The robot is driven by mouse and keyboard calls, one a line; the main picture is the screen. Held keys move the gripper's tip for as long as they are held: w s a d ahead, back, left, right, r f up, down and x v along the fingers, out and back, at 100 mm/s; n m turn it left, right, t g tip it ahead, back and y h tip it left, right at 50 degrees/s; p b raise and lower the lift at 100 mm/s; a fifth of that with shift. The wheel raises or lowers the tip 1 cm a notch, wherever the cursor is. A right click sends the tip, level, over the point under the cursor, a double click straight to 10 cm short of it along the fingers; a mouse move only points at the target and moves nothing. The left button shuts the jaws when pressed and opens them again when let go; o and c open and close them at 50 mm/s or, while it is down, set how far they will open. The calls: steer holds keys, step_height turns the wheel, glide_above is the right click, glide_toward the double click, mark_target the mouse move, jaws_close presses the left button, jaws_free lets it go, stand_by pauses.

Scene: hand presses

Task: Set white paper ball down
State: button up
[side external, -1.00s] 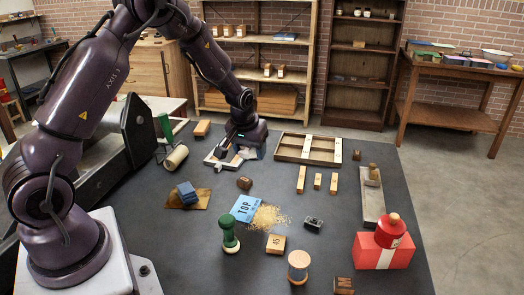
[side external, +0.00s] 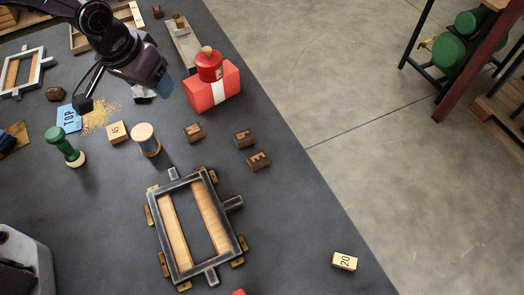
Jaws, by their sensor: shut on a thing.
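My gripper (side external: 146,86) hangs at the upper left, over the dark bench between the sawdust and the red box. It is shut. A small whitish, dark-edged shape shows just under it, mostly hidden by my wrist. I take the white paper ball to be in the jaws, but it cannot be made out clearly. Its height above the bench cannot be told.
A red box (side external: 222,92) with a red bottle (side external: 209,66) stands close right of my gripper. Left are sawdust (side external: 98,116) and a green-handled stamp (side external: 64,146). A metal frame (side external: 227,222) lies in front. The bench at lower right is mostly clear.

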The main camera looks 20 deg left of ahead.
steer(key=s+d+m+g+h, duration=0.1)
steer(key=s+d+m, duration=0.3)
steer(key=s+d, duration=0.45)
steer(key=s+d+m+h, duration=0.1)
steer(key=s+d+m, duration=0.2)
steer(key=s+d, duration=0.55)
glide_above(301, 198)
steer(key=s+a, duration=0.1)
steer(key=shift+m, duration=0.3)
step_height(301, 198, down, 10)
steer(key=shift+r, duration=0.2)
steer(key=shift+w+d+f, duration=0.1)
steer(key=shift+f, duration=1.7)
steer(key=o, duration=0.9)
steer(key=shift+f, duration=0.15)
